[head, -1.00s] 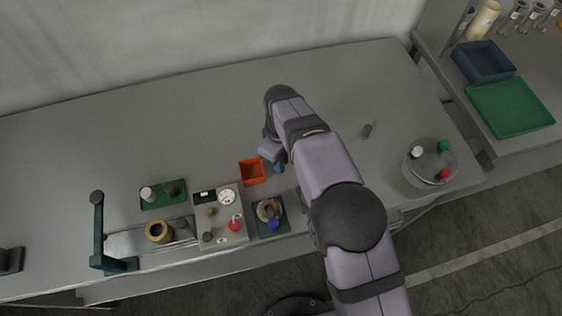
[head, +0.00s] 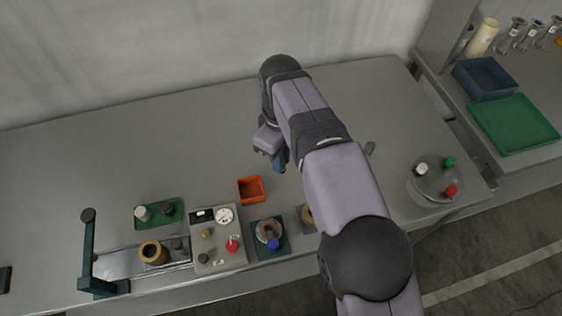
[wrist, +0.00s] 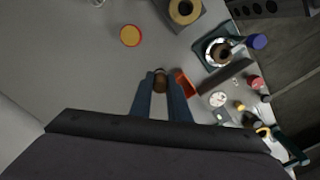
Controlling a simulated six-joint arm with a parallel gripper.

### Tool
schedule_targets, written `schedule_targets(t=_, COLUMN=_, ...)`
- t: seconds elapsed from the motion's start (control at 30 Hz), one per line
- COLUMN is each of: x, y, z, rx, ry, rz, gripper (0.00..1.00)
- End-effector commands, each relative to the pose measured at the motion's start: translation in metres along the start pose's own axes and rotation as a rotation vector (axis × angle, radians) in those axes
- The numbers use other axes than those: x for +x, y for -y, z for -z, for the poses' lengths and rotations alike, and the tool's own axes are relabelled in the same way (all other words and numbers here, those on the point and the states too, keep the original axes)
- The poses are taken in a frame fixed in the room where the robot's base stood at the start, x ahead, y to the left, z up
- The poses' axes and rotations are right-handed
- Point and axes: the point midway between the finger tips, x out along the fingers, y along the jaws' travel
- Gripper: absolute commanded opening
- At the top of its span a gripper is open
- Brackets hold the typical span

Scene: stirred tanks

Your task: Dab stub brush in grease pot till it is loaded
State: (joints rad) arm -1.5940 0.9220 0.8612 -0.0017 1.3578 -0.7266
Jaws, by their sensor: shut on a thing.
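My gripper (wrist: 161,76) is shut on a short brown cylinder, which I take to be the stub brush (wrist: 160,84), held between its two blue fingers. In the head view my gripper (head: 279,161) is behind and to the right of the orange box, and the brush cannot be made out there. A round pot with a red rim and yellow content, likely the grease pot (wrist: 130,36), stands on the table beyond the fingertips and a little left in the wrist view. The brush looks apart from it. I cannot see the pot in the head view, where my arm covers part of the table.
An orange open box (head: 250,189) is close to my gripper. A control panel (head: 217,262), a green mat with a ring part and blue knob (head: 273,244), and a green tray (head: 176,222) line the front. A round stand (head: 435,187) is at right. The back table is clear.

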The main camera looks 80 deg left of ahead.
Motion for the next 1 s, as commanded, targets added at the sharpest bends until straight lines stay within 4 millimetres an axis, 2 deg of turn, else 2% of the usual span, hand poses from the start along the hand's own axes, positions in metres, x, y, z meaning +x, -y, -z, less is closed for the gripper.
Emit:
schedule_targets(t=0.27, x=0.003, y=0.008, z=0.008, rx=-0.02, ry=0.015, rz=-0.073, gripper=0.0)
schedule_targets(t=0.47, x=-0.016, y=0.024, z=0.024, rx=-0.066, ry=0.029, rz=-0.165, gripper=0.0)
schedule_targets(t=0.77, x=-0.014, y=0.034, z=0.004, rx=-0.109, ry=0.041, rz=-0.238, gripper=0.0)
schedule_targets(t=0.87, x=-0.01, y=0.03, z=-0.009, rx=-0.126, ry=0.044, rz=-0.271, gripper=0.0)
schedule_targets(t=1.0, x=-0.003, y=0.014, z=-0.032, rx=-0.125, ry=0.054, rz=-0.323, gripper=0.0)
